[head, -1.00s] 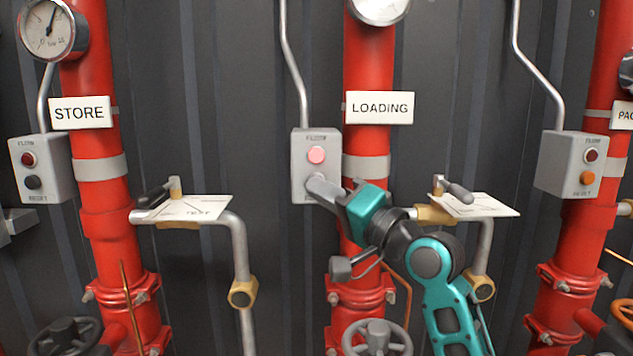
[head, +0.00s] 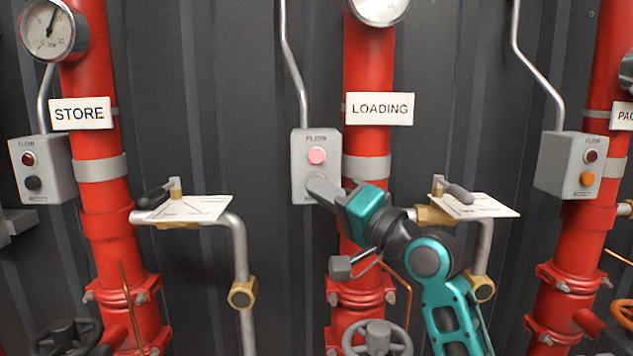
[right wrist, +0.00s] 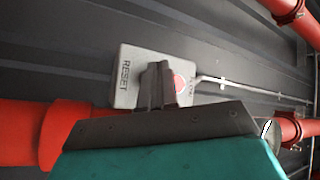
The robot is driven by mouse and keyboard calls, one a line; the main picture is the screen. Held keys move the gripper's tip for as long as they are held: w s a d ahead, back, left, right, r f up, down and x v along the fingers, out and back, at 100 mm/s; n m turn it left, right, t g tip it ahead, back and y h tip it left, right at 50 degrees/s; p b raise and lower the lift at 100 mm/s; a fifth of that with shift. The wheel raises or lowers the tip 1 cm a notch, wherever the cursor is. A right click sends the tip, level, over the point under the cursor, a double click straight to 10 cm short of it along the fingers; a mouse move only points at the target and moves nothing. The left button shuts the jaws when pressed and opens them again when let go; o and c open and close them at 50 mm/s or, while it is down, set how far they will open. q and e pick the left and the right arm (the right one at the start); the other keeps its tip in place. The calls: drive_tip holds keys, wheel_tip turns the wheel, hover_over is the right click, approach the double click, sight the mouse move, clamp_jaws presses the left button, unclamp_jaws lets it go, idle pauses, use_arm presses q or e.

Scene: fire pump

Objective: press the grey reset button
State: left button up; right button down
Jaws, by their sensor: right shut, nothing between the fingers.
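The grey control box (head: 302,164) under the LOADING sign (head: 379,108) carries a pale pink, lit-looking FLOW lamp (head: 317,155). My right gripper (head: 315,184) is shut and empty, with its tips at the lower part of this box, below the lamp. The reset button there is hidden behind the fingers, and I cannot tell whether the tips touch it. In the right wrist view, the shut fingers (right wrist: 158,72) stand in front of the box face (right wrist: 128,95), between the RESET lettering and the pink-red lamp (right wrist: 178,84). My left gripper is not in view.
The STORE box (head: 55,168) has a dark red lamp and a dark button. The box at right (head: 570,165) has a dark red lamp and an orange button. Valve handles over white plates (head: 205,207) (head: 490,206) and red pipes stand around my arm.

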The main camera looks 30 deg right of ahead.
drive_tip(key=shift+w+d, duration=0.1)
drive_tip(key=shift+w, duration=0.1)
drive_tip(key=shift+w+d, duration=0.2)
drive_tip(key=shift+w, duration=0.25)
idle(0.8)
drive_tip(key=shift+s, duration=0.15)
drive_tip(key=shift+s+a+p, duration=0.4)
drive_tip(key=shift+s+p, duration=0.1)
drive_tip(key=shift+s, duration=0.2)
drive_tip(key=s, duration=0.1)
drive_tip(key=s+a+p, duration=0.1)
drive_tip(key=s, duration=0.1)
drive_tip(key=s+a, duration=0.1)
drive_tip(key=shift+s+a+p, duration=0.1)
drive_tip(key=shift+s+p, duration=0.15)
drive_tip(key=shift+p, duration=0.15)
idle(0.6)
